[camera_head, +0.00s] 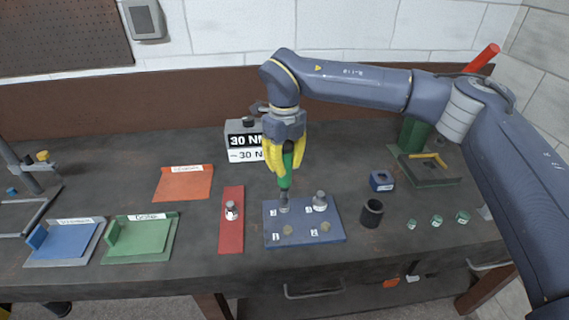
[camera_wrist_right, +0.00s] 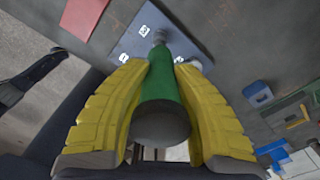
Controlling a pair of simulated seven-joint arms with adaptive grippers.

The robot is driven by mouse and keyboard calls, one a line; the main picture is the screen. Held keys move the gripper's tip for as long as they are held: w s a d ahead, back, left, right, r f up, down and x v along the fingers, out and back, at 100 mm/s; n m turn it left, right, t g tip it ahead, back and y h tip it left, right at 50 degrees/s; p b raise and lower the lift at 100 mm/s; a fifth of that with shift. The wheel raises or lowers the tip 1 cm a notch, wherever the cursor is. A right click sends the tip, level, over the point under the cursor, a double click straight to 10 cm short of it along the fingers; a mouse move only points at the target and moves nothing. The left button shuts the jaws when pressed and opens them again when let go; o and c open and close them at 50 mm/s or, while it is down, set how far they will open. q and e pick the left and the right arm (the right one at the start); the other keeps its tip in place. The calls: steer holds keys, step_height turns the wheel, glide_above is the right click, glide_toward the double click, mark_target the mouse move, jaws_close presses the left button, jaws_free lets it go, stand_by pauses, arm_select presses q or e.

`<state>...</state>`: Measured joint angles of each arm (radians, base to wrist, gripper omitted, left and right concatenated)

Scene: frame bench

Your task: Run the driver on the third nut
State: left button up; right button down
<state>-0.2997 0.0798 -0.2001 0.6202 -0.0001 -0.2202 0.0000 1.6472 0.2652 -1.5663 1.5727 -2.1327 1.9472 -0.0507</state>
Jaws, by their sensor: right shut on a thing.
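My right gripper (camera_head: 287,152), with yellow fingers, is shut on the green driver (camera_head: 286,171) and holds it upright over the blue plate (camera_head: 304,238). The driver's tip meets the grey fastener (camera_head: 284,205) at the plate's back left spot; whether it is fully seated I cannot tell. Another grey fastener (camera_head: 320,201) stands at the back right spot. The two front spots show flat tan discs (camera_head: 287,230). In the right wrist view the green driver (camera_wrist_right: 163,90) lies between both yellow fingers and reaches to the plate (camera_wrist_right: 130,42). My left gripper is not in view.
A red strip (camera_head: 231,235) with a grey fastener lies left of the plate. A black cup (camera_head: 371,213), a blue block (camera_head: 381,181) and several small green pieces (camera_head: 437,221) stand to the right. A box marked 30 (camera_head: 242,141) stands behind. Orange, green and blue trays lie left.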

mark_target(284, 144)
steer(key=shift+s+f, duration=0.1)
steer(key=shift+f, duration=0.3)
stand_by(1.9)
steer(key=shift+r, duration=3.65)
